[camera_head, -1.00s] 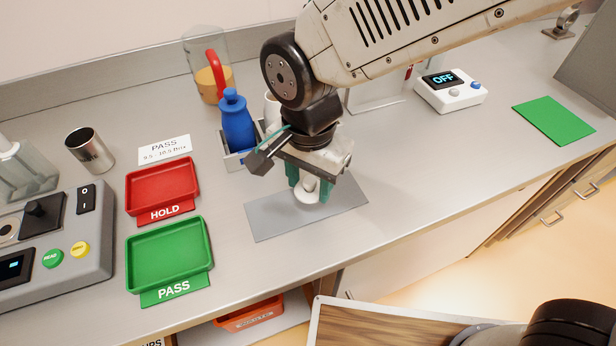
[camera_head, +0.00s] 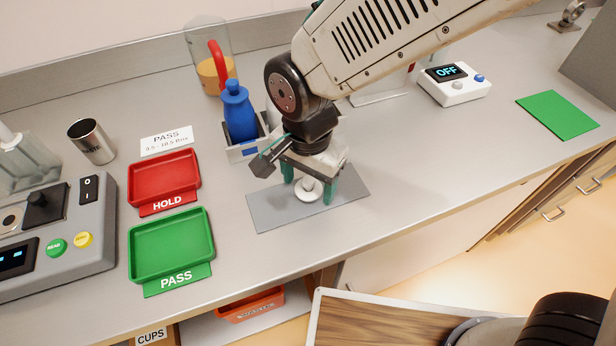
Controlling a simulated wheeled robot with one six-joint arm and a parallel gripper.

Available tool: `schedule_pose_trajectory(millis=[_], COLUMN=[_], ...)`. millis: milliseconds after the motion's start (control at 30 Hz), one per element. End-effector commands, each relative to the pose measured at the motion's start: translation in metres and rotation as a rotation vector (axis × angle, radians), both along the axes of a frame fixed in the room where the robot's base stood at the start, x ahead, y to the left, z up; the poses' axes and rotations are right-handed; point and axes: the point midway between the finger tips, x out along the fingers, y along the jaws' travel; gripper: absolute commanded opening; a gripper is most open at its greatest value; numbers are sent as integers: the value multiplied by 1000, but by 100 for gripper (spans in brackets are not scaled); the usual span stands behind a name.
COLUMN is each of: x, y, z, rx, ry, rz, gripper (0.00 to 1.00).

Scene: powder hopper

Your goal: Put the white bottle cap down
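The white bottle cap (camera_head: 308,191) lies on the grey mat (camera_head: 265,208) on the bench, a round disc with a small raised knob. My gripper (camera_head: 309,186) is straight above and around it, pointing down. Its two green fingers stand apart on either side of the cap, with visible gaps between them and the knob. The gripper is open and the fingertips are low, close to the mat.
A blue bottle (camera_head: 238,115) stands in a grey holder (camera_head: 243,152) behind my gripper. The red HOLD tray (camera_head: 165,178) and green PASS tray (camera_head: 172,247) are to the left. The mat's right part and the bench beyond it are clear.

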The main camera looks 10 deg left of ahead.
Motion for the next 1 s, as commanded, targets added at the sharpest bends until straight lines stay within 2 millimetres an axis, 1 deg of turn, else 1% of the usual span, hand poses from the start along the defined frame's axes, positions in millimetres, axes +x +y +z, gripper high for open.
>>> schedule_pose_trajectory(millis=[233, 367, 467, 700, 800, 900, 1000], x=[0, 1, 1, 1, 0, 0, 0], y=[0, 1, 1, 1, 0, 0, 0], z=[2, 14, 32, 85, 102, 114, 121], rx=[1, 3, 6, 5, 3, 1, 2], ry=[0, -2, -5, -4, -2, -2, -1], rz=[0, 0, 0, 0, 0, 0, 0], gripper=[66, 66, 66, 66, 66, 66, 66])
